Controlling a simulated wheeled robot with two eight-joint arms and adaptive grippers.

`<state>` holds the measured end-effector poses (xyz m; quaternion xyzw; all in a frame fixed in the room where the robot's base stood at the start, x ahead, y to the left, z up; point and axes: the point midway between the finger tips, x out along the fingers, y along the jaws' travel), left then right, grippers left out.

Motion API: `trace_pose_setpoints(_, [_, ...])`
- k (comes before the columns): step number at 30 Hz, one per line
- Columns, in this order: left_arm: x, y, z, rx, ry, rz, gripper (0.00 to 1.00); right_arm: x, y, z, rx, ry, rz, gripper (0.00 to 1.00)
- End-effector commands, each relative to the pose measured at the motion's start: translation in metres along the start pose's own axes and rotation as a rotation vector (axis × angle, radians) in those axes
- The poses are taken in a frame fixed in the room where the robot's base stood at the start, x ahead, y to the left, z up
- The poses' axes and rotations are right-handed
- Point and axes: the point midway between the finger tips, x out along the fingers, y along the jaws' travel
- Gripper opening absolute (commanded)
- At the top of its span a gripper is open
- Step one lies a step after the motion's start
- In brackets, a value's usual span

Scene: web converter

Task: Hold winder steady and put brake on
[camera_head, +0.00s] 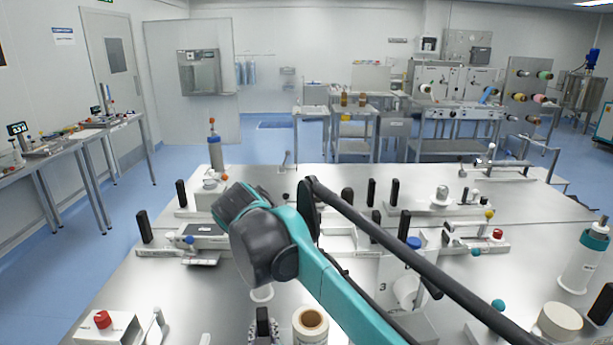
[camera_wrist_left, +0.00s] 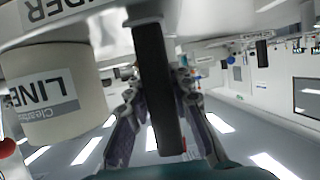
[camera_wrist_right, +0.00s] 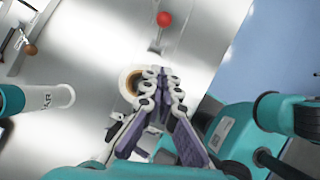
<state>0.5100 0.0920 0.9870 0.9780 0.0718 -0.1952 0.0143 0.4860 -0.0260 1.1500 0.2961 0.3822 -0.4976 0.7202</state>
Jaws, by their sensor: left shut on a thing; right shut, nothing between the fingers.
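In the left wrist view, a black upright handle (camera_wrist_left: 157,115) stands between the fingers of my left gripper (camera_wrist_left: 160,82), which is shut on it. Beside it are the white winder body (camera_wrist_left: 95,18), with a partly visible label, and a white roll (camera_wrist_left: 50,95) marked LINE. A red ball (camera_wrist_left: 7,148) shows at the left edge. In the right wrist view, my right gripper (camera_wrist_right: 161,76) is shut and empty, close beside a roll with a brown core (camera_wrist_right: 130,82). A lever with a red ball (camera_wrist_right: 164,19) lies beyond its fingertips, apart from them.
In the head view, a teal arm of mine crosses the middle and hides part of the metal table (camera_head: 200,285). A roll (camera_head: 311,324) stands at the bottom edge.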

Motion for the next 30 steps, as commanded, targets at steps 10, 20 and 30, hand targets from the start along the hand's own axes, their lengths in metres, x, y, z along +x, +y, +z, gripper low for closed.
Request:
trace_pose_setpoints(10, [-0.001, 0.000, -0.003, -0.003, 0.000, -0.002, 0.24, -0.002, 0.000, 0.001, 0.000, 0.000, 0.000, 0.00])
trace_pose_setpoints(20, [0.000, 0.000, -0.004, -0.001, 0.001, -0.001, 0.45, -0.002, 0.000, 0.001, 0.000, 0.000, 0.000, 0.00])
trace_pose_setpoints(30, [-0.026, 0.001, -0.003, 0.001, 0.001, 0.003, 0.45, -0.002, 0.000, 0.001, 0.000, 0.000, 0.000, 0.00])
